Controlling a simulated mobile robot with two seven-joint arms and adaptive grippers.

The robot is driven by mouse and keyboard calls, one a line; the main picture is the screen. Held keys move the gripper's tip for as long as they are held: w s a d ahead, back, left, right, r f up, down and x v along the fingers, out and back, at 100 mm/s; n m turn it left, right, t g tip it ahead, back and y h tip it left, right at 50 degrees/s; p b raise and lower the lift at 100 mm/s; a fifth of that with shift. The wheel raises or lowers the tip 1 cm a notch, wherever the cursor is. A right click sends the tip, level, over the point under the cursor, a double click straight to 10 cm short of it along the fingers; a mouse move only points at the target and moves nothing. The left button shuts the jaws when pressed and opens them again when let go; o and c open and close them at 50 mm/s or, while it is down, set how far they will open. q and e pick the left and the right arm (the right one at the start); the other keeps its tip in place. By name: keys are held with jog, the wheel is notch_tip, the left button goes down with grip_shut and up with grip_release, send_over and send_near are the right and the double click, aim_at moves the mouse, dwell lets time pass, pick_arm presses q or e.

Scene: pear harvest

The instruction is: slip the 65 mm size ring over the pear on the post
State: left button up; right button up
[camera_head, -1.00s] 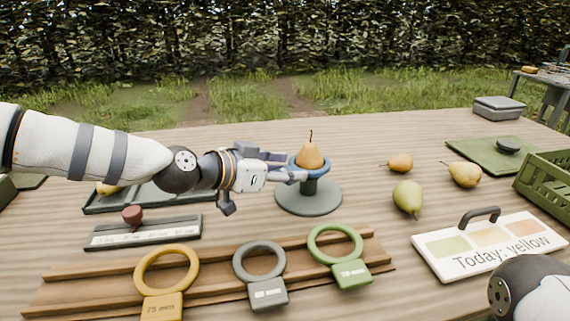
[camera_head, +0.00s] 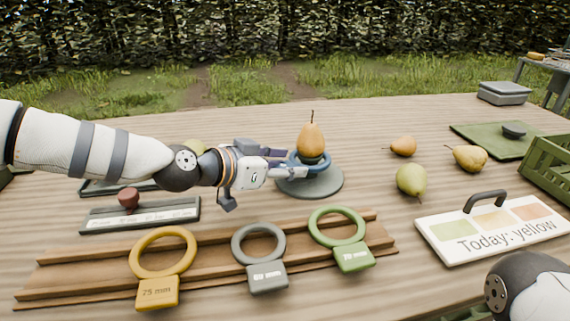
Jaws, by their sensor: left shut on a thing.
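A yellow-brown pear (camera_head: 311,138) stands upright, stem up, on a dark support on the post, whose round grey base (camera_head: 318,188) rests on the table. A blue ring (camera_head: 324,168) is around the support just below the pear, and the whole pear shows above it. I cannot read a size on it. My left gripper (camera_head: 287,166) reaches in from the left and is shut on the ring's near-left side, hiding its tag. My right gripper is out of view; only part of my right arm shows at the lower right.
A wooden rack (camera_head: 210,285) in front holds a yellow ring (camera_head: 135,262), a grey ring (camera_head: 237,250) and a green ring (camera_head: 314,225). Loose pears (camera_head: 411,180) lie right of the post, near a "Today: yellow" board (camera_head: 440,252) and a green crate (camera_head: 545,175).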

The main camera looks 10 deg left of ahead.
pick_arm(q)
jog(key=o, duration=1.2)
jog(key=shift+c, duration=0.2)
jog(key=v, duration=1.2)
